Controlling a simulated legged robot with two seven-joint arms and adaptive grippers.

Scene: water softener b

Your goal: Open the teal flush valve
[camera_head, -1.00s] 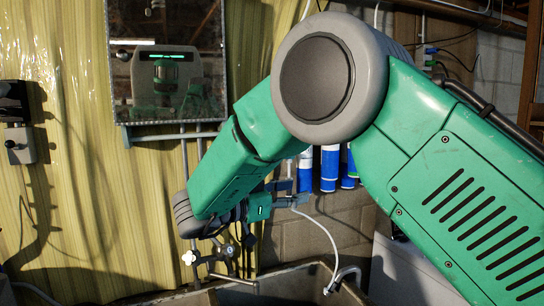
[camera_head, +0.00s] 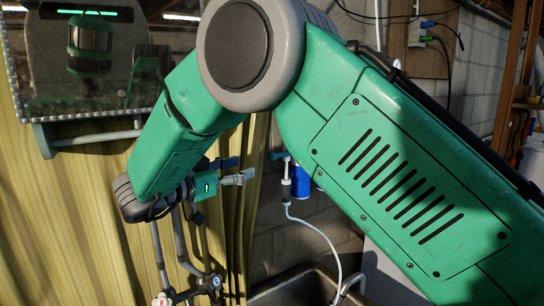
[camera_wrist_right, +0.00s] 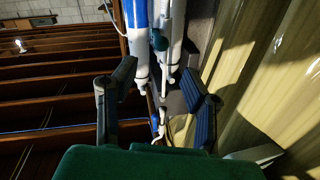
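A small teal valve handle (camera_head: 278,155) shows in the head view, at the top of a white fitting beside a blue-and-white filter cylinder (camera_head: 300,182). My right gripper (camera_head: 238,170) is to the left of it in the picture, with its fingers pointing right and apart. In the right wrist view, the gripper (camera_wrist_right: 157,92) is open, with nothing between its fingertips. Beyond the fingers are white and blue cylinders (camera_wrist_right: 140,50) and a small teal part (camera_wrist_right: 160,42), perhaps the valve. My right arm hides some of the filters. My left gripper is not in view.
A mirror (camera_head: 90,60) hangs at the upper left over yellow curtain-like sheeting (camera_head: 70,210). A faucet (camera_head: 205,282) and a grey sink (camera_head: 300,288) are below. A white hose (camera_head: 320,235) hangs down from the fitting. Wooden shelves (camera_wrist_right: 60,85) fill the wrist view's left.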

